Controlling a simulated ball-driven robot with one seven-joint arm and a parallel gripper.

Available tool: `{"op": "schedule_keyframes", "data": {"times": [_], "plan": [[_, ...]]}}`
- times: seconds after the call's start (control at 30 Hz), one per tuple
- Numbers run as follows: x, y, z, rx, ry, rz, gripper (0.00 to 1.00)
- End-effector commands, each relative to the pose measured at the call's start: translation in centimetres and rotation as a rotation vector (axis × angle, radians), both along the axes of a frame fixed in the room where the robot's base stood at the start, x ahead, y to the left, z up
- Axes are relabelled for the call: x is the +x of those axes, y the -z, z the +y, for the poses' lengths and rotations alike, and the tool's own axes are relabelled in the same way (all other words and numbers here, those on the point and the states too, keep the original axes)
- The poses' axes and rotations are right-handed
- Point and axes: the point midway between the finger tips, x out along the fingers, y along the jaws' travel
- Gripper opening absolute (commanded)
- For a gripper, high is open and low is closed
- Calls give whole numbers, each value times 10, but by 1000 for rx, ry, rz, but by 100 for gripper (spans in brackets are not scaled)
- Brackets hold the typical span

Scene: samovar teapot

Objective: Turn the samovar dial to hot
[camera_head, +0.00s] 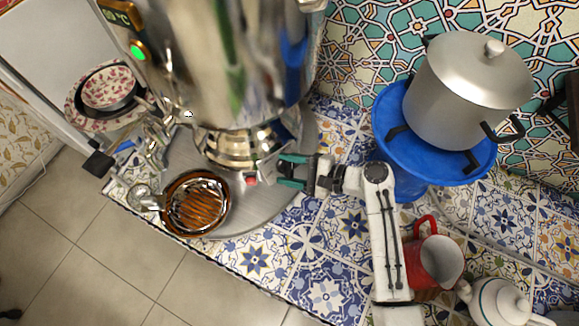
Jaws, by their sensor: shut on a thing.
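The shiny metal samovar (205,60) stands at the upper middle on a round grey tray (245,218). A small display reading in °C (120,14) and a lit green light (138,50) are on its upper left side. The dial (267,166) is a small pale piece low at the samovar's base, with a red spot beside it. My gripper (281,171), with teal fingers, reaches in from the right and is shut on the dial. The fingers partly cover the dial, and its markings are too small to read.
Patterned bowls (107,88) stand at the left. A steel pot (468,90) on a blue stand (392,112), a red mug (434,262) and a white teapot (500,303) are right of my arm.

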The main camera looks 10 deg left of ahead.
Motion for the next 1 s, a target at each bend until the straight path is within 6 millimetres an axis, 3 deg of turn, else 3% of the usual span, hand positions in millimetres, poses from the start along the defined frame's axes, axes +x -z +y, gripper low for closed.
{"op": "schedule_keyframes", "data": {"times": [0.2, 0.23, 0.4, 0.77, 1.0], "plan": [[0, 0, 0, 0, 0, 1, 23], [0, 0, 0, 0, 0, 1, 57], [0, 0, 0, 0, 0, 1, 73], [0, -6, 0, 1, 1, 0, 74], [-8, -41, -2, 2, 1, -3, 74]]}}
